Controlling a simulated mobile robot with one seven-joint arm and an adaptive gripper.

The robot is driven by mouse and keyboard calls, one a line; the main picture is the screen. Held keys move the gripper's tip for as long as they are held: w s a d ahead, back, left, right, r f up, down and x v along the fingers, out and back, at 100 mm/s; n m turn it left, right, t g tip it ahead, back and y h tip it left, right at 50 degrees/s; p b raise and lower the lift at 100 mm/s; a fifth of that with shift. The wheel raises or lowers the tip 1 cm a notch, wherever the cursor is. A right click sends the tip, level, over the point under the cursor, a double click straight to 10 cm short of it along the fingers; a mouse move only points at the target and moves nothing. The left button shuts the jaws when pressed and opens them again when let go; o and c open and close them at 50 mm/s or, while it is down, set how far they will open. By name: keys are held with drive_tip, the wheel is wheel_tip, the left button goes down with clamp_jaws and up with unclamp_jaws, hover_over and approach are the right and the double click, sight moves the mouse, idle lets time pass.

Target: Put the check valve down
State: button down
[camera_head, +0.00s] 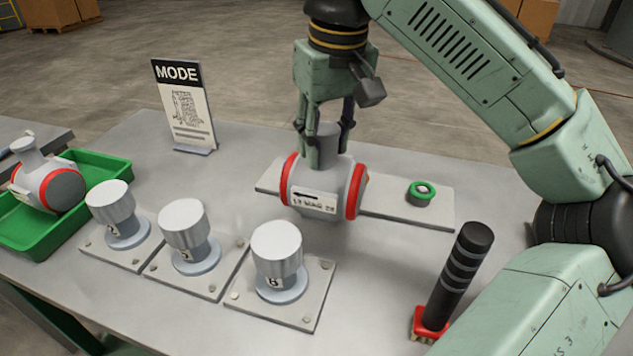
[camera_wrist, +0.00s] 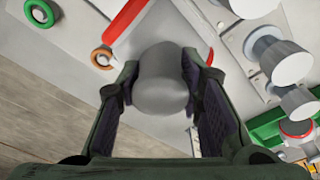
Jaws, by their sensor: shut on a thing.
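The check valve (camera_head: 340,172) is a grey body with red rings at both ends and a white label with an arrow and a date. My gripper (camera_head: 328,128) comes from above and is shut on its grey upright neck. The neck also shows between the fingers in the wrist view (camera_wrist: 162,85). The valve is roughly level, over or in front of a flat grey plate (camera_head: 385,204); I cannot tell whether it touches anything. A similar grey valve (camera_head: 66,189) with red rings lies in a green tray (camera_head: 20,230) at the left.
A green ring (camera_head: 421,190) sits on the plate's right part; an orange ring (camera_wrist: 101,57) shows in the wrist view. Several capped knobs on plates, including a front one (camera_head: 276,252), stand front left. A MODE sign (camera_head: 183,105) stands behind. A black-handled brush (camera_head: 460,270) stands front right.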

sight(324, 174)
drive_tip(key=shift+f, duration=3.05)
drive_tip(key=c, duration=1.1)
unclamp_jaws()
